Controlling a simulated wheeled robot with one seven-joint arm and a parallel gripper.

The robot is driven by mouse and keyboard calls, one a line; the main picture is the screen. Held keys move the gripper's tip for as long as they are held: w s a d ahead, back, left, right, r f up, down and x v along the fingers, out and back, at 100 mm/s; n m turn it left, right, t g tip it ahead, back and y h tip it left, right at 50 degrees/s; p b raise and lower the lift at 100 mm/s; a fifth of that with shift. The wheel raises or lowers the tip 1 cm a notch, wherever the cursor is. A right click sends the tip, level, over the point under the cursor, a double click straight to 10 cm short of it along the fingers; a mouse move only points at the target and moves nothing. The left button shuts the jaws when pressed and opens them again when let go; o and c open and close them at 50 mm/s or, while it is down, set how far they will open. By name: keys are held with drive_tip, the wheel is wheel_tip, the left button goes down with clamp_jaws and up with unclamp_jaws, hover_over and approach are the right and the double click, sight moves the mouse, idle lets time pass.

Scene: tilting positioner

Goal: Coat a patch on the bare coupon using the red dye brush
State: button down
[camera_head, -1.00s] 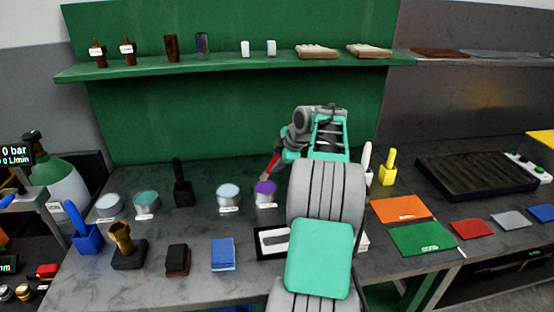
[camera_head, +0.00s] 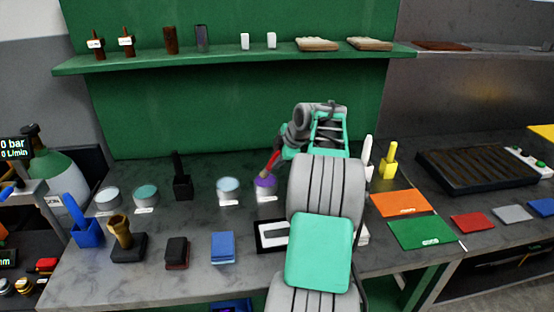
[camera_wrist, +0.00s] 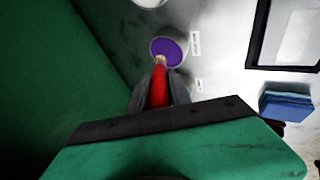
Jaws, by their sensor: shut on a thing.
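My gripper (camera_wrist: 158,90) is shut on the red-handled brush (camera_wrist: 159,86), which points away from it. The brush's pale bristle tip (camera_wrist: 160,60) is at the near rim of a round pot of purple dye (camera_wrist: 168,47); I cannot tell whether it touches the dye. In the head view the brush (camera_head: 272,160) slants down over the purple pot (camera_head: 265,186). A black-rimmed pale tray (camera_head: 270,246) lies nearer the front, holding a dark grey piece (camera_head: 274,234), possibly the bare coupon; my arm hides its right part.
Pots with pale blue (camera_head: 228,186) and teal (camera_head: 146,193) contents stand to the left, with a black brush holder (camera_head: 181,186). A blue block (camera_head: 222,246) lies near the front. A yellow brush holder (camera_head: 388,164) and orange mat (camera_head: 400,204) are to the right.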

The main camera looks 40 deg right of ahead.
drive_tip(key=shift+f+b, duration=0.7)
idle(1.6)
drive_tip(key=shift+r, duration=0.1)
drive_tip(key=shift+r+p, duration=2.4)
drive_tip(key=shift+r, duration=1.1)
